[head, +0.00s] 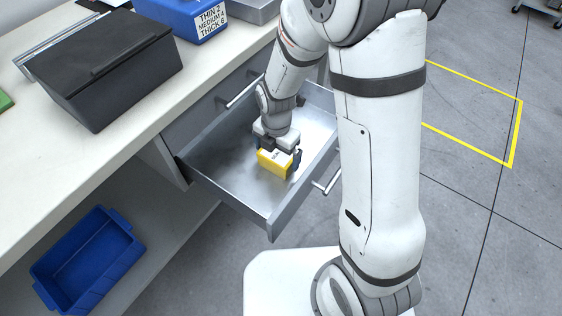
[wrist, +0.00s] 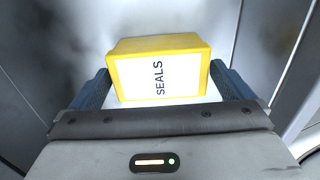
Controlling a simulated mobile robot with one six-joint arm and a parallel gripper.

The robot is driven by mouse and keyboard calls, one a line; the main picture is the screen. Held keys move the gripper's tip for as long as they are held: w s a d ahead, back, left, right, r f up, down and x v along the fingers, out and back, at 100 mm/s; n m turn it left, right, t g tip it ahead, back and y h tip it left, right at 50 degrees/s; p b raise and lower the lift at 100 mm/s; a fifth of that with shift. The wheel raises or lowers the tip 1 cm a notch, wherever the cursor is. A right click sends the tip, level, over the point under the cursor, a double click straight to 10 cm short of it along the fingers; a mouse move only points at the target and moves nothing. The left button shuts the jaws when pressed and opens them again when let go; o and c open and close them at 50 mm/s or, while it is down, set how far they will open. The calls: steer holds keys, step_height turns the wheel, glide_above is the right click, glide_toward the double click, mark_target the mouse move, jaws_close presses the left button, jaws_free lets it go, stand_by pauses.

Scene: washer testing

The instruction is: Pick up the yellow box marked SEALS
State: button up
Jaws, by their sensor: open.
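The yellow box marked SEALS (head: 273,163) lies in the open metal drawer (head: 232,196). In the wrist view the yellow box (wrist: 158,45) shows its white label with SEALS, between the two blue finger pads. My gripper (head: 279,157) is down in the drawer at the box, with a finger on either side of it. In the wrist view my gripper (wrist: 160,88) is open, with the fingers close to the box's sides; I cannot tell whether they touch it. The box's far side is hidden.
A black case (head: 105,72) and a blue labelled bin (head: 190,15) stand on the counter (head: 40,135). An empty blue tray (head: 85,262) sits on the shelf below. Yellow floor tape (head: 517,130) marks clear floor at the right.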

step_height(320, 180, down, 3)
steer(key=shift+b, duration=0.3)
steer(key=shift+r, duration=0.1)
steer(key=c, duration=0.8)
